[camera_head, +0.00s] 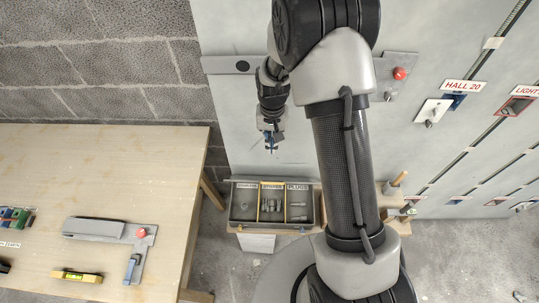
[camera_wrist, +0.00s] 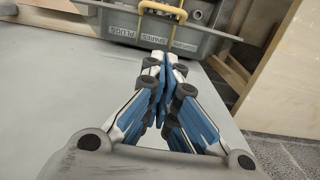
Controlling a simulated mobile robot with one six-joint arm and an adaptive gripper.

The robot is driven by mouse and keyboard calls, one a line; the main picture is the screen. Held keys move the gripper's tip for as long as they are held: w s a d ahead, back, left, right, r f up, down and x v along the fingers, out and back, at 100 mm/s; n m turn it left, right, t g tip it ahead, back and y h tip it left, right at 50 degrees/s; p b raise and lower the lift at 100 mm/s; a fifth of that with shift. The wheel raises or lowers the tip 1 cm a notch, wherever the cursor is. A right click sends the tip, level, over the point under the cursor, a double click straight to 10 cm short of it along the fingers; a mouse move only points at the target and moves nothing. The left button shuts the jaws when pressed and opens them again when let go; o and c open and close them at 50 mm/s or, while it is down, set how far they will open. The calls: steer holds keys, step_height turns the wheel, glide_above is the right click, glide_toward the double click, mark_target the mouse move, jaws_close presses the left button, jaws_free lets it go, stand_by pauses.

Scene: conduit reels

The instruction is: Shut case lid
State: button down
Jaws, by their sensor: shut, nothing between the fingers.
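The grey case (camera_head: 232,212) stands open in the head view, below my gripper, with its compartments and their contents showing. Labels run along its back edge; PLUGS is at the right. A thin grey edge (camera_head: 248,179) shows behind the labels; I cannot tell whether it is the raised lid. The case also shows at the top of the wrist view (camera_wrist: 118,31), cut off by the frame, with labels upside down. My gripper (camera_head: 271,148) is shut and empty, apart from the case, in front of the wall panel. Its blue fingers meet in the wrist view (camera_wrist: 164,68).
A wooden table (camera_head: 100,180) stands at the left with a grey bracket (camera_head: 95,228) and a yellow level (camera_head: 76,276) on it. A grey panel (camera_head: 235,120) rises behind the case.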

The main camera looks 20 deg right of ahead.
steer(key=s+f, duration=0.1)
steer(key=f, duration=0.3)
steer(key=f+b, duration=0.1)
steer(key=f, duration=0.3)
steer(key=s+a+f+b, duration=0.1)
steer(key=f, duration=0.3)
steer(key=shift+s, duration=0.35)
steer(key=shift+s+f, duration=0.2)
